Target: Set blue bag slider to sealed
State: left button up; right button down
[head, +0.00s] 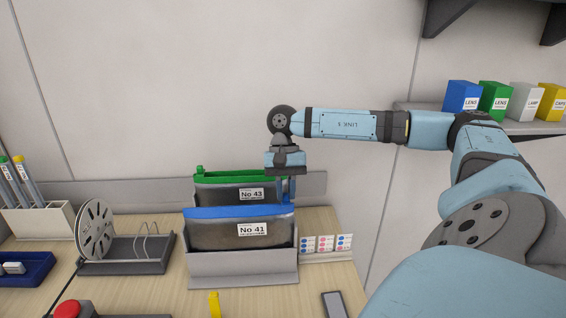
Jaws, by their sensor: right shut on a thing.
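The blue bag (208,236), dark and labelled No 41, stands upright in a grey holder (240,268). Its blue top strip (225,212) runs along its upper edge. My right gripper (286,198) points down at the right end of this strip. It is shut on the blue bag slider, which is mostly hidden between the fingers. My left gripper is not in view.
A bag with a green strip (225,178), labelled No 43, stands right behind the blue bag. A reel (95,230) on a dark rack is at left. A shelf with small boxes (462,97) is at upper right.

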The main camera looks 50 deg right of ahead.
jog(key=c, duration=1)
grip_release()
jog(key=shift+s+d, duration=0.1)
jog(key=shift+c, duration=0.2)
jog(key=v, duration=1.3)
jog(key=shift+w+r+p, duration=0.2)
jog(key=shift+r+p, duration=0.1)
jog(key=shift+r, duration=0.05)
